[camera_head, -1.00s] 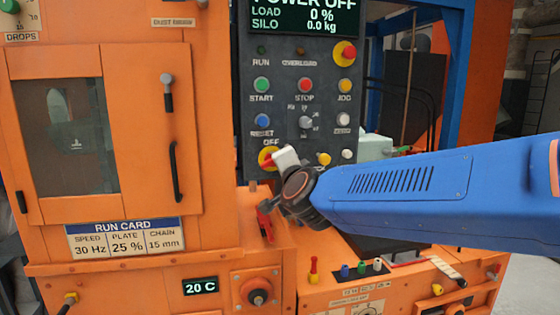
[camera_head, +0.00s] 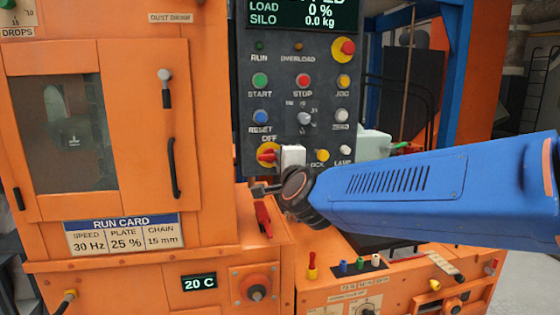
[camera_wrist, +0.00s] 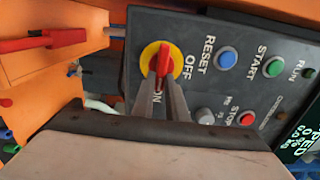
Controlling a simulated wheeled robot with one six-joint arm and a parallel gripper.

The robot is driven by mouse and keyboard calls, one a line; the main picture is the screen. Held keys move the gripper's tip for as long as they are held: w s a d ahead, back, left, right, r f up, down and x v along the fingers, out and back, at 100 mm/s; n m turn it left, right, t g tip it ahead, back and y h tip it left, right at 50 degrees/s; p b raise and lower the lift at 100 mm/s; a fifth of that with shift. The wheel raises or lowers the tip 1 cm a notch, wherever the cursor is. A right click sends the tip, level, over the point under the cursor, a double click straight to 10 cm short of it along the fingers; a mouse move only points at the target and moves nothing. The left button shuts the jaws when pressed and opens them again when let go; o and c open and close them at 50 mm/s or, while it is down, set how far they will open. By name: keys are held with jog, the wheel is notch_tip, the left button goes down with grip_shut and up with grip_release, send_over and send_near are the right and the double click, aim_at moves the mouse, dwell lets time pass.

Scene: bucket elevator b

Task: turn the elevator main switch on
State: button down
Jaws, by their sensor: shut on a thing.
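The main switch is a red handle (camera_head: 266,155) on a yellow disc, low on the dark control panel. OFF is printed above it. My gripper (camera_head: 277,157) comes in from the right, and its pale body hides part of the disc. In the wrist view the red handle (camera_wrist: 163,58) lies between my two grey fingertips (camera_wrist: 162,80), which are shut on it. The handle lies across the panel, in line with the ON label (camera_wrist: 158,97) and not toward OFF (camera_wrist: 179,66). The display (camera_head: 305,12) shows a partly cut-off word ending in "PED".
Start (camera_head: 260,81), stop (camera_head: 303,81) and reset (camera_head: 260,117) buttons sit above the switch. A yellow knob (camera_head: 322,156) is close on its right. A red lever (camera_head: 263,218) stands below, on the orange housing.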

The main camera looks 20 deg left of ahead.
jog(key=shift+f, duration=0.1)
jog(key=c, duration=1.8)
grip_release()
jog(key=shift+o, duration=0.2)
jog(key=shift+d, duration=0.1)
jog(key=v, duration=1.7)
jog(key=shift+s, duration=0.2)
